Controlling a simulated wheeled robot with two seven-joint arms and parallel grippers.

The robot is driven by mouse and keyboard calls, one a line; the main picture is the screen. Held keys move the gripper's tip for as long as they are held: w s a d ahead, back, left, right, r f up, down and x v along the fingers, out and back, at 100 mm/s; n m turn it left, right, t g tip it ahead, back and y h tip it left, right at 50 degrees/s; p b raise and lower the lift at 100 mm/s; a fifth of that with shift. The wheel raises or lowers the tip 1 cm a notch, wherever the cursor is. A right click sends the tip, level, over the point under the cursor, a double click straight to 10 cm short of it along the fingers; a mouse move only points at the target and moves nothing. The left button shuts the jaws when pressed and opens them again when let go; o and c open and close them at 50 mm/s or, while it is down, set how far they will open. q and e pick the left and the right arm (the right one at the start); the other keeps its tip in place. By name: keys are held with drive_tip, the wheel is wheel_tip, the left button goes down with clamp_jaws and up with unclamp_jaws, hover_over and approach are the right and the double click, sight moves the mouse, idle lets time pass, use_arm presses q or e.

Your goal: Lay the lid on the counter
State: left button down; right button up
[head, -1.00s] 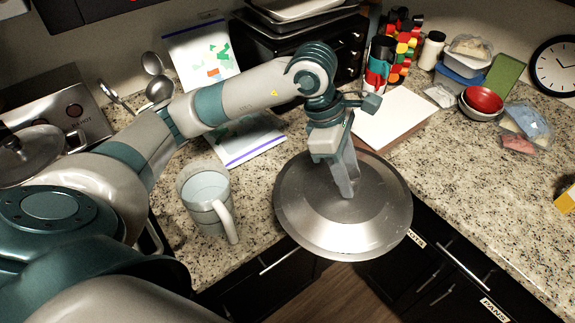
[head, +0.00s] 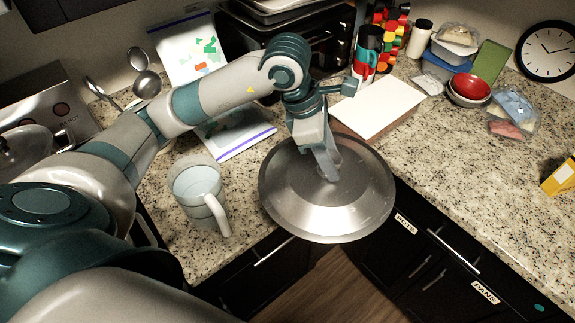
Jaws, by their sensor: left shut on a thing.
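A round metal lid (head: 345,208) is held at its middle by my left gripper (head: 328,172), which is shut on it from above. The lid looks close to level and overhangs the counter's front edge at the inner corner. Whether it touches the counter cannot be told. The lid's handle is hidden by the fingers. The speckled granite counter (head: 455,150) runs along the back and right. My right gripper is not in view.
A pitcher (head: 200,197) stands left of the lid. A white board (head: 378,106) lies behind it. Bowls (head: 468,90), food bags (head: 514,112) and a clock (head: 548,52) are at the back right. Another lid (head: 22,150) is at far left.

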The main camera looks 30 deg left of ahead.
sight(289, 153)
use_arm(q)
drive_tip(key=a+f+b, duration=0.1)
drive_tip(key=a+f, duration=0.1)
drive_tip(key=a, duration=0.1)
drive_tip(key=a+f+b, duration=0.1)
drive_tip(key=a, duration=0.2)
drive_tip(key=a+f+b, duration=0.1)
drive_tip(key=a+f, duration=0.1)
drive_tip(key=a, duration=0.1)
drive_tip(key=shift+w+f, duration=0.3)
drive_tip(key=shift+w, duration=0.05)
drive_tip(key=shift+a+f, duration=0.15)
drive_tip(key=shift+a, duration=0.35)
drive_tip(key=shift+f+b, duration=0.7)
drive_tip(key=shift+f, duration=1.35)
